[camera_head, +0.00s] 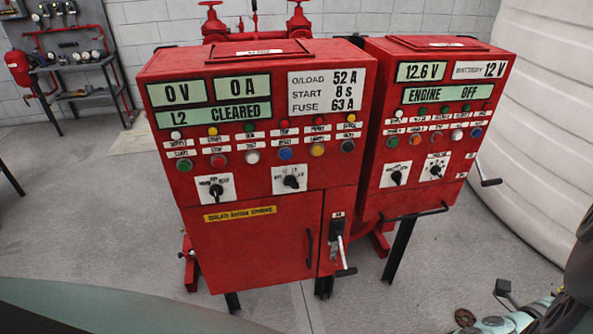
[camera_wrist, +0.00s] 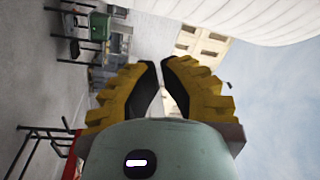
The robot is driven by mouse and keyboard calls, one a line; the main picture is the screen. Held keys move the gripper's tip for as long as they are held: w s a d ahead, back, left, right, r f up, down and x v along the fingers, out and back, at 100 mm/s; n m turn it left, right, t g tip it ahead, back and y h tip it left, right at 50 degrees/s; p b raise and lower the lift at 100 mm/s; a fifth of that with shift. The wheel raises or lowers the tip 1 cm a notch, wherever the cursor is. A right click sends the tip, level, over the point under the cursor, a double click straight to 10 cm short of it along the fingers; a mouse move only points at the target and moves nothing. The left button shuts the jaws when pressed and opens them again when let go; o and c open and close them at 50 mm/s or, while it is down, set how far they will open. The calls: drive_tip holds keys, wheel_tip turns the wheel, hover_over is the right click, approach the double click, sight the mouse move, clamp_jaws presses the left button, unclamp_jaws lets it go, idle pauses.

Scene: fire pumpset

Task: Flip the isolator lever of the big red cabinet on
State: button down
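The big red cabinet (camera_head: 250,240) stands at the centre of the head view, with lit displays, rows of buttons and two rotary knobs. Its isolator lever (camera_head: 341,252) is at the lower right of the front, beside the door. The lever has a black mount, a metal arm pointing down and a dark grip at its end. In the wrist view my gripper (camera_wrist: 160,63) has yellow ribbed fingers with black pads. A narrow gap shows between the tips and nothing is held. The gripper faces away from the cabinet, towards a building and sky.
A bench with gauges (camera_head: 75,75) is at the back left. The floor before the cabinets looks mostly clear.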

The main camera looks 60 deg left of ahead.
sight(338, 276)
drive_tip(key=a+f+m+g+y+b, duration=0.1)
drive_tip(key=a+f+g+y+b, duration=0.15)
drive_tip(key=a+f+b, duration=0.6)
drive_tip(key=s+a+f+m+g+y+b, duration=0.1)
drive_tip(key=a+f+y+b, duration=0.25)
drive_tip(key=f, duration=1.05)
drive_tip(key=a+f+m+g+y+b, duration=0.1)
drive_tip(key=a+f+y+b, duration=0.5)
drive_tip(key=f, duration=0.5)
drive_tip(key=s+a+f+g+y+b, duration=0.2)
drive_tip(key=s+a+f+y+b, duration=0.1)
drive_tip(key=b, duration=0.6)
drive_tip(key=s+a+f+m+g+y+b, duration=0.1)
drive_tip(key=s+a+f+y+b, duration=0.3)
drive_tip(key=a+b, duration=0.5)
drive_tip(key=s+a+f+g+y+b, duration=0.2)
drive_tip(key=s+a+f+y+b, duration=0.2)
drive_tip(key=a+y+b, duration=0.3)
drive_tip(key=shift+s+a+f+m+g+y+b, duration=0.15)
drive_tip(key=shift+s+a+m+g+y+b, duration=0.25)
drive_tip(key=shift+b, duration=0.8)
drive_tip(key=shift+s, duration=0.1)
drive_tip(key=b+x, duration=0.3)
drive_tip(key=x, duration=0.7)
drive_tip(key=shift+s+d+r+p, duration=0.15)
drive_tip(key=shift+d+r+p, duration=0.35)
drive_tip(key=shift+r+p, duration=0.25)
drive_tip(key=shift+s+d+r+p, duration=0.15)
drive_tip(key=shift+d+r+p, duration=0.4)
drive_tip(key=shift+r, duration=0.3)
